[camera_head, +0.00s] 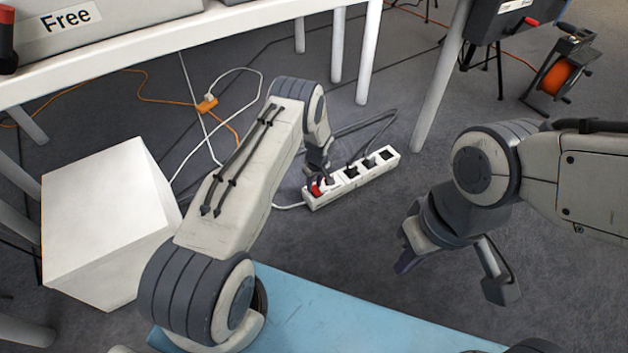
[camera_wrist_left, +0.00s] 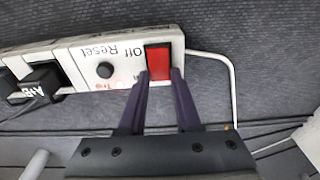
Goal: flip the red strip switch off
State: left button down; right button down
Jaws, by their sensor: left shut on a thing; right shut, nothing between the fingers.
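The white power strip (camera_head: 352,176) lies on the grey floor with dark plugs in some of its sockets. Its red switch (camera_head: 316,190) is at the near left end. In the left wrist view the red switch (camera_wrist_left: 158,64) sits beside the "Off" and "Reset" lettering and a round black button (camera_wrist_left: 105,70). My left gripper (camera_wrist_left: 161,74) has its two dark purple fingertips at the lower end of the switch, shut on it; the switch's tilt is hard to tell. My right gripper (camera_head: 405,263) is shut and empty, above the floor to the right of the strip.
A white box (camera_head: 105,220) stands at the left. A white table (camera_head: 180,45) is overhead at the back. White cables (camera_head: 205,150) and an orange cable (camera_head: 150,97) cross the floor. An orange cable reel (camera_head: 557,77) is at the back right.

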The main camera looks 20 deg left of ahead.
aim_at(316, 191)
dwell(0.4)
pick_arm(q)
jog(key=c, duration=0.6)
grip_release()
notch_tip(316, 191, up, 8)
jog(key=p, duration=0.4)
jog(key=shift+s+d+f+p, duration=0.25)
jog(key=shift+s+d+p, duration=0.05)
jog(key=shift+s+d, duration=0.15)
